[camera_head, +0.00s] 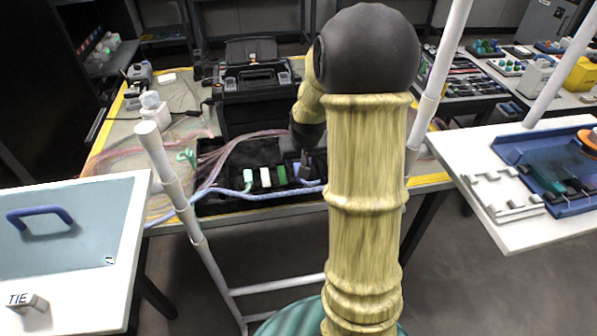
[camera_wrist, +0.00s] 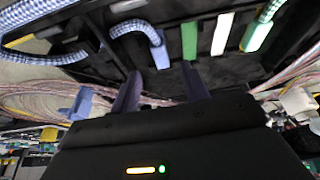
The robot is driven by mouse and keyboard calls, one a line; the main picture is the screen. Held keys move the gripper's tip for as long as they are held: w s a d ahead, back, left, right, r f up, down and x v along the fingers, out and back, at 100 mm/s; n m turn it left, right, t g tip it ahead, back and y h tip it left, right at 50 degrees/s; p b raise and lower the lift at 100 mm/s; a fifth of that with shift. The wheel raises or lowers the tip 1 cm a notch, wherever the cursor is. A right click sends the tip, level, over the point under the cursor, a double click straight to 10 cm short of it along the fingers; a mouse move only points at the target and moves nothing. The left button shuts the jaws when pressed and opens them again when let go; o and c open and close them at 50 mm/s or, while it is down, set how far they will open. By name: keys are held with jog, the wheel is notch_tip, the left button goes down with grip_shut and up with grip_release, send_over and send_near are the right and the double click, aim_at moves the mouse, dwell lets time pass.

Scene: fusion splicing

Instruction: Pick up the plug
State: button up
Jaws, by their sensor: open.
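A blue plug (camera_wrist: 161,54) on a blue-checked cable lies in the black tray in the wrist view. Beside it are a green plug or block (camera_wrist: 189,40), a white one (camera_wrist: 222,34) and another green one (camera_wrist: 256,36) with a checked cable. I cannot tell which one the task means. My gripper (camera_wrist: 160,70) is open and empty, its two fingers pointing at the tray, with the blue plug just beyond the gap between them. In the head view, my gripper (camera_head: 303,165) is low over the tray's right part, partly hidden by my arm.
The black tray (camera_head: 215,207) sits at the front of the yellow-edged table (camera_head: 110,150). A black toolbox (camera_head: 222,112) stands behind it, with loose pinkish cables (camera_head: 120,152) at the left. White posts (camera_head: 168,183) stand nearby, and white side tables flank the view.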

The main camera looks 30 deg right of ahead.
jog(key=shift+b+x, duration=0.35)
jog(key=shift+x, duration=2.3)
jog(key=shift+w+r, duration=0.1)
grip_shut()
jog(key=shift+r, duration=0.1)
notch_tip(320, 180, up, 10)
jog(key=p, duration=0.1)
jog(key=shift+p, duration=0.35)
